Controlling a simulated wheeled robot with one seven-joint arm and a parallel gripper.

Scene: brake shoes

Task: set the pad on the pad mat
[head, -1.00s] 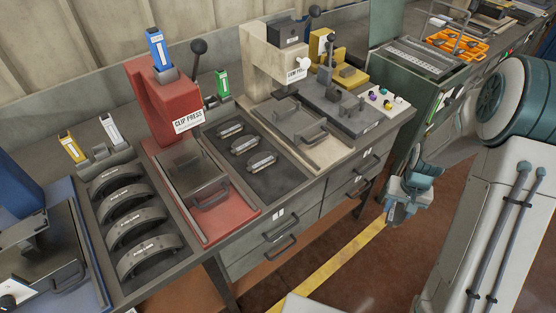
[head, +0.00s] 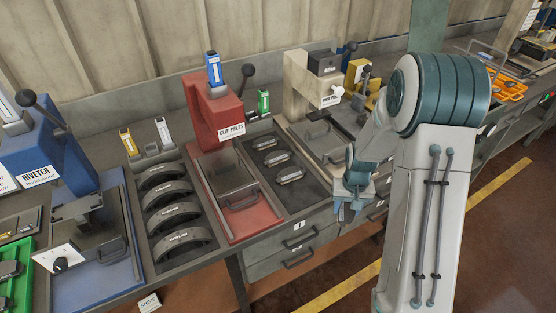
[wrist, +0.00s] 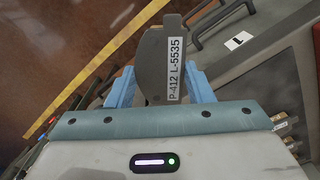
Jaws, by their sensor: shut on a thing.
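My gripper (head: 347,211) hangs by the bench's front edge, to the right of the dark mat (head: 298,199). In the wrist view, its two blue fingers are shut on a dark grey pad (wrist: 153,58) with a white label reading P-412 L-5535. The pad stands up between the fingers, clear of any surface. In the head view the pad is hard to make out below the gripper. The dark mat lies between the red and cream presses and bears three small grey metal pieces (head: 276,158). I cannot tell for certain whether this is the pad mat.
The red clip press (head: 215,105) stands left of the dark mat, the cream press (head: 298,85) right of it. A tray of curved shoes (head: 158,245) and the blue riveter (head: 62,150) are farther left. Drawers with handles (head: 299,259) stick out below.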

